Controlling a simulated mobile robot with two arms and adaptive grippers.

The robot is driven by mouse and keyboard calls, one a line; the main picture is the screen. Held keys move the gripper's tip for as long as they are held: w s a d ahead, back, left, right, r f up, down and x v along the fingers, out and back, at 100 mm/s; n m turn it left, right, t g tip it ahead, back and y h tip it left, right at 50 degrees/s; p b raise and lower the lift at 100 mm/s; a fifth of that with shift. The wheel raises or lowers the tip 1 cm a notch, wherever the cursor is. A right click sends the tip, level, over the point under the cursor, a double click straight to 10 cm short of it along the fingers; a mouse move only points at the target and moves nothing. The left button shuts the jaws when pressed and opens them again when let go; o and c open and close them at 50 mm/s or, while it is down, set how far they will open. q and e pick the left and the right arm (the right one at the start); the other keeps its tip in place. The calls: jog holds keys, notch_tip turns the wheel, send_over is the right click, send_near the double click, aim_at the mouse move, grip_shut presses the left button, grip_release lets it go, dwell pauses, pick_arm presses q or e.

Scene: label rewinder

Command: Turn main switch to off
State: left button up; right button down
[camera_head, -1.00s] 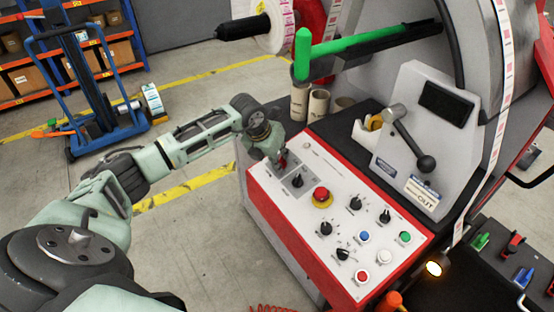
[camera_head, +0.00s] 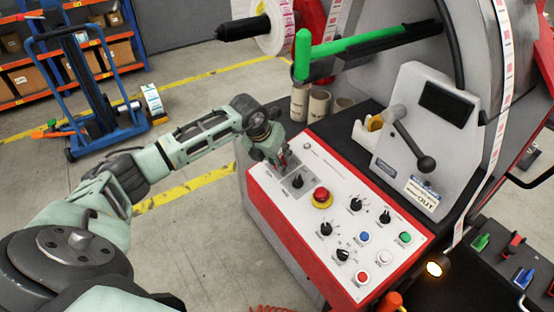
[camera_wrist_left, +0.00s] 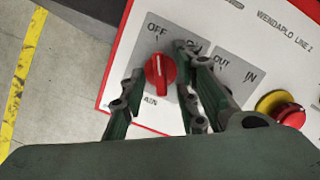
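The red main switch (camera_wrist_left: 160,72) is on a grey plate marked OFF at upper left, with the ON label partly covered. A pale line on its face points roughly up in the left wrist view, tilted slightly toward OFF. My left gripper (camera_wrist_left: 160,80) is open, with one finger on each side of the knob; I cannot tell whether either touches it. In the head view the left gripper (camera_head: 278,160) is over the panel's upper left corner and mostly hides the switch. My right gripper is in neither view.
The white control panel (camera_head: 330,215) has a red border. Beside the switch are a black IN/OUT selector (camera_head: 297,181) and a red emergency stop (camera_head: 321,194). Several knobs and buttons lie lower right. Cardboard cores (camera_head: 318,105) stand behind the panel. Open floor lies left.

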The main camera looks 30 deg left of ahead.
pick_arm(q)
jog(key=shift+r, duration=0.1)
jog(key=v, duration=1.2)
